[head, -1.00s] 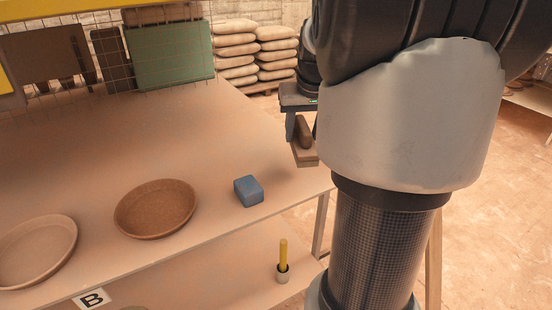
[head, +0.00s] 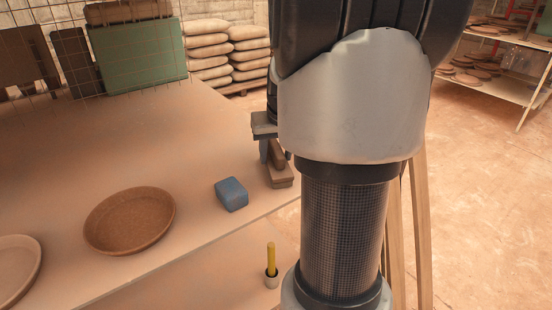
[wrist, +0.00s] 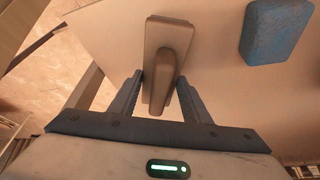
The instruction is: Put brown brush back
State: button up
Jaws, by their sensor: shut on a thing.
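The brown brush (head: 282,178) is at the right end of the table, close to the table's edge in the head view. My gripper (head: 266,150) is shut on its handle, partly hidden behind my arm. In the wrist view the brush (wrist: 168,38) lies across the top middle, its flat block beyond the fingers. Its raised handle sits between the two fingers of my gripper (wrist: 160,82). The tabletop shows behind the brush. I cannot tell whether the brush touches it.
A blue block (head: 231,194) is on the table left of the brush, and also shows in the wrist view (wrist: 278,30). A brown dish (head: 130,220) and a paler dish (head: 15,268) lie further left.

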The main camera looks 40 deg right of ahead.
jog(key=shift+f, duration=0.25)
jog(key=o, duration=0.6)
jog(key=shift+f, duration=0.1)
jog(key=o, duration=0.4)
jog(key=shift+r, duration=0.2)
jog(key=shift+r, duration=0.3)
jog(key=p+v, duration=0.3)
jog(key=v, duration=0.8)
jog(key=shift+s+r, duration=0.2)
jog(key=shift+s, duration=0.05)
